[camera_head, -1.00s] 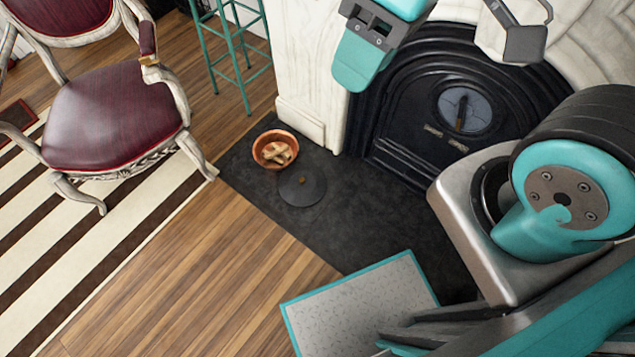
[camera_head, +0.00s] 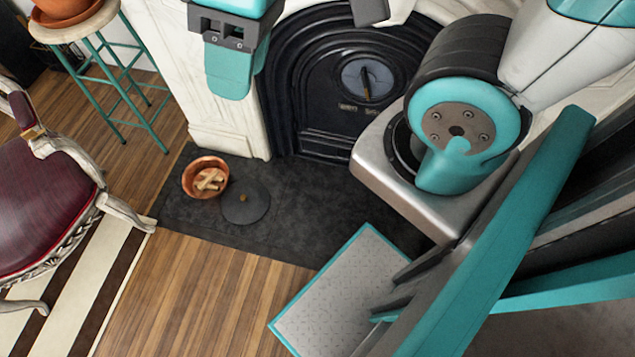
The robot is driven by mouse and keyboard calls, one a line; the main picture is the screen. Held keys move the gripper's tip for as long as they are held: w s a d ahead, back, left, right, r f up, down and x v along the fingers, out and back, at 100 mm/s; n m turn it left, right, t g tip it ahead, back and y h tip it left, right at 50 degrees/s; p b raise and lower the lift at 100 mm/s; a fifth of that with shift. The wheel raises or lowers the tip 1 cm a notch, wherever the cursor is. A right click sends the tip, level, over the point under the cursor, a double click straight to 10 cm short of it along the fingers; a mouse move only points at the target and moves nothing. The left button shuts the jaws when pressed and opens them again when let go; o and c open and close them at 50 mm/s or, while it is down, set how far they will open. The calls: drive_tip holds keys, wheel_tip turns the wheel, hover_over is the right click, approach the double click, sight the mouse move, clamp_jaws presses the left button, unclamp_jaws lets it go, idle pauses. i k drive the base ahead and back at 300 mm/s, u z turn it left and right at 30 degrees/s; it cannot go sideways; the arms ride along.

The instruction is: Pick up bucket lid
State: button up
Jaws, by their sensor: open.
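The bucket lid (camera_head: 245,201) is a dark round disc with a small brass-coloured knob. It lies flat on the dark hearth slab, just right of the copper bucket (camera_head: 205,177). The bucket stands uncovered and holds several pale pieces of wood. My gripper (camera_head: 231,78), teal and grey, shows only in part at the top edge, above and well apart from the lid. It is open, and I see nothing held in it.
The dark hearth slab (camera_head: 310,215) has free room right of the lid. Behind it is a black fireplace (camera_head: 330,130) with a white surround. A teal stool (camera_head: 120,90) bearing a terracotta pot (camera_head: 62,18) and a red chair (camera_head: 45,195) stand at left.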

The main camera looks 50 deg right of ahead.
sight(245, 201)
drive_tip(key=u, duration=0.45)
drive_tip(key=k, duration=1.45)
drive_tip(key=z, duration=0.75)
drive_tip(key=k, duration=0.9)
drive_tip(key=u, duration=0.95)
drive_tip(key=i, duration=3.6)
